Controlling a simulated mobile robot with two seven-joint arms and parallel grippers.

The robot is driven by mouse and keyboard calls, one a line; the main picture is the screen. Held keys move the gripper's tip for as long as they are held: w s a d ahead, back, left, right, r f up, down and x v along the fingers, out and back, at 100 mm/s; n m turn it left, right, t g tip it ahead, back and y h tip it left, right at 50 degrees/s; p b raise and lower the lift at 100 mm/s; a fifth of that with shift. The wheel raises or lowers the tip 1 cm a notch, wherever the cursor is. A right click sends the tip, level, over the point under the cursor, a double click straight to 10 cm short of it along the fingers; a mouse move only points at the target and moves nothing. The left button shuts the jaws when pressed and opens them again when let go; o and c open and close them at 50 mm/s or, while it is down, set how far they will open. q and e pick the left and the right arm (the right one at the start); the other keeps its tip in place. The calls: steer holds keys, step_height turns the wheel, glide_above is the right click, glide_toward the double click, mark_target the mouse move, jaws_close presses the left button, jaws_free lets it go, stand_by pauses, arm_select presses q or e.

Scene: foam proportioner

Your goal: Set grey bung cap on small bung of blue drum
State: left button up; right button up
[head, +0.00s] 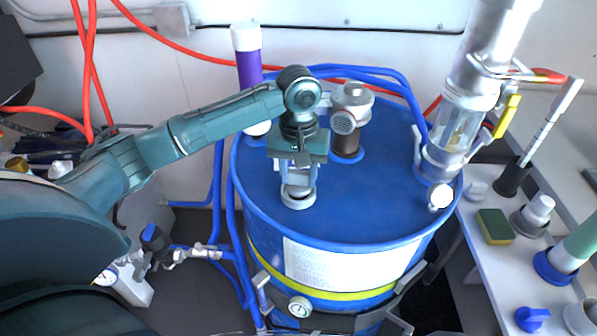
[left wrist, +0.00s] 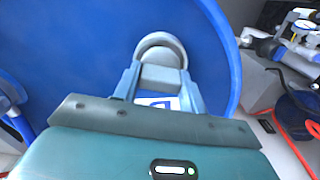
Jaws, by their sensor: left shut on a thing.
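The blue drum (head: 345,215) stands upright in the middle of the head view, its lid facing up. My left gripper (head: 298,186) points down over the left part of the lid and is shut on the grey bung cap (head: 298,200). The round cap is at or just above the lid; I cannot tell whether it touches. In the left wrist view the cap (left wrist: 161,48) sits between the two fingers (left wrist: 157,88) against the blue lid (left wrist: 70,50). The small bung is not visible, perhaps hidden under the cap. My right gripper is not in view.
A grey vent fitting (head: 351,110) stands on the lid behind the gripper. A clear cylinder assembly (head: 458,130) rises at the lid's right. A purple tube (head: 248,65) stands behind left. A side shelf (head: 490,265) holds a sponge (head: 495,226) and fittings. The lid's front is clear.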

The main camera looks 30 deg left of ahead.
mark_target(298, 172)
arm_select(q)
steer(key=shift+f, duration=0.6)
stand_by(0.4)
steer(key=o, duration=0.7)
steer(key=shift+r, duration=0.1)
steer(key=shift+r, duration=5.4)
steer(key=shift+s, duration=0.1)
